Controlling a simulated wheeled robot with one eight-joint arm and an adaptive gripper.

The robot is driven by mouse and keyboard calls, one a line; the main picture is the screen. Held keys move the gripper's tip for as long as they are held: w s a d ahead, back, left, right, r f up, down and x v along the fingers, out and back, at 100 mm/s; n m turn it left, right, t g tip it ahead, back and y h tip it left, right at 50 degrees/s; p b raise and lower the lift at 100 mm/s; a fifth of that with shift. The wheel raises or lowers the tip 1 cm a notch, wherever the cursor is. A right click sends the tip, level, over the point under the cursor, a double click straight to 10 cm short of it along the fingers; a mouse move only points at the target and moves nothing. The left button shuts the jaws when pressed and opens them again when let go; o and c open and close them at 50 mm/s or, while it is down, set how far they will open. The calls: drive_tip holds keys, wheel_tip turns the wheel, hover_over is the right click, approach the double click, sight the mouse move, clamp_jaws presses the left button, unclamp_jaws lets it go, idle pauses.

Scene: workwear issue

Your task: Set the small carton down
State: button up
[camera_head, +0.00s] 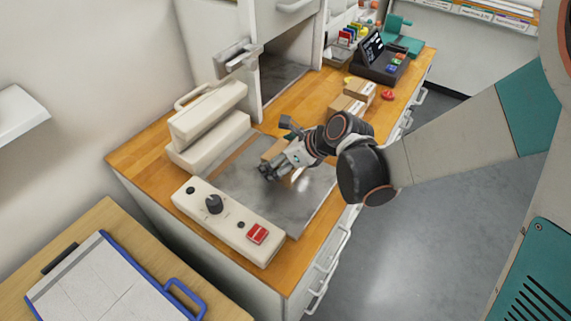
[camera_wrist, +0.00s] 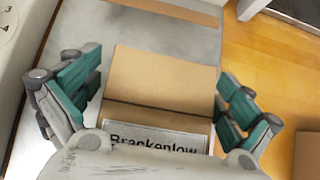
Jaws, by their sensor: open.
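The small carton (camera_wrist: 165,80) is a plain brown box with a white label reading "Brackenlow". It sits on the grey plate (camera_head: 240,185) of the press-like machine on the wooden counter. In the head view the carton (camera_head: 274,149) is partly hidden by my gripper (camera_head: 279,150). My gripper is open, with one finger on each side of the carton. In the wrist view a gap shows between the carton and the left finger; the right finger is very close to it, and I cannot tell whether it touches.
A control panel (camera_head: 228,225) with a dial and red button borders the plate's front; a cream press arm (camera_head: 208,115) stands behind left. More cartons (camera_head: 346,106), a red item (camera_head: 388,95) and a dark terminal (camera_head: 380,62) stand along the counter (camera_head: 292,98).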

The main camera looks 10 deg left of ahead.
drive_tip(key=shift+w+a+f, duration=0.1)
drive_tip(key=shift+a+f, duration=0.1)
drive_tip(key=shift+d, duration=0.1)
drive_tip(key=c, duration=1.1)
drive_tip(key=shift+c, duration=0.4)
drive_tip(key=shift+r, duration=0.1)
